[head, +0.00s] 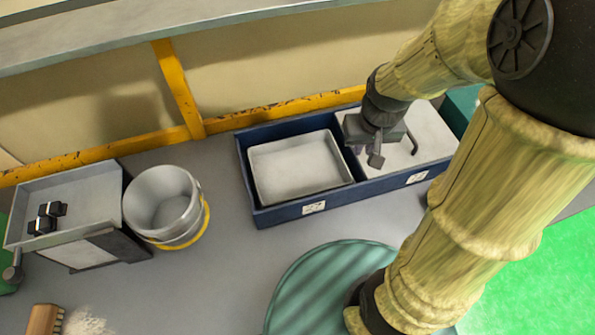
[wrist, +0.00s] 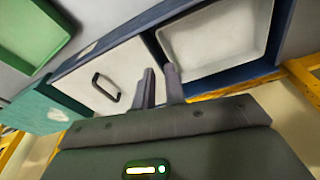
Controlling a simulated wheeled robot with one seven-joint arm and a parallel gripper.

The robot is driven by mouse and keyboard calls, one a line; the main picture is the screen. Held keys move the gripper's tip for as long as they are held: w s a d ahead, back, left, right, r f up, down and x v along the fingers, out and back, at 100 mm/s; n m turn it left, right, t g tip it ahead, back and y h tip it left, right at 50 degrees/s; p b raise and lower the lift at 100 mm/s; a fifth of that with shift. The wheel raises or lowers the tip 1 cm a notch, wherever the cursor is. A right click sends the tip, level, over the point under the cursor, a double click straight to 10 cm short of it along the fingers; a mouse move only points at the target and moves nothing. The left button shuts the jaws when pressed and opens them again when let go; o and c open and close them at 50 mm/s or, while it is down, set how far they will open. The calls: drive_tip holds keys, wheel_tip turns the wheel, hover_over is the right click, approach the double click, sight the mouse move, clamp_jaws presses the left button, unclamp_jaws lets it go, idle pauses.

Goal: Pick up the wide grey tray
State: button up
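The wide grey tray (head: 298,167) is shallow, pale and empty. It sits in the left compartment of a dark blue box (head: 285,212) in the head view. In the wrist view the tray (wrist: 215,38) is at the upper right, beside my fingers. My gripper (head: 367,156) is over the divider area between the tray and a pale lid with a dark handle (head: 428,135). In the wrist view my gripper (wrist: 160,77) has its two fingers a small gap apart, with nothing seen between them. My arm and gripper hide part of the lid and the box's far side.
A grey bucket (head: 160,205) with a yellow band stands left of the box. Further left is a grey bin (head: 75,190) with small black parts. A yellow rail (head: 270,113) runs close behind the box. A round teal lid or drum (head: 320,285) is in front.

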drive_tip(key=w+a+f+n+g+b, duration=0.2)
drive_tip(key=w+f, duration=0.1)
drive_tip(key=w, duration=0.8)
drive_tip(key=shift+w+n+b, duration=0.25)
drive_tip(key=shift+n+b, duration=0.05)
drive_tip(key=shift+b, duration=0.1)
drive_tip(key=shift+s+r, duration=0.1)
drive_tip(key=p, duration=0.2)
approach(340, 154)
wheel_tip(340, 154, down, 5)
drive_tip(key=shift+a+f, duration=0.15)
drive_tip(key=shift+f, duration=0.1)
drive_tip(key=shift+w+d+f, duration=0.2)
drive_tip(key=shift+w+f, duration=0.05)
drive_tip(key=shift+f, duration=0.1)
drive_tip(key=shift+s+b, duration=0.1)
drive_tip(key=shift+b, duration=0.2)
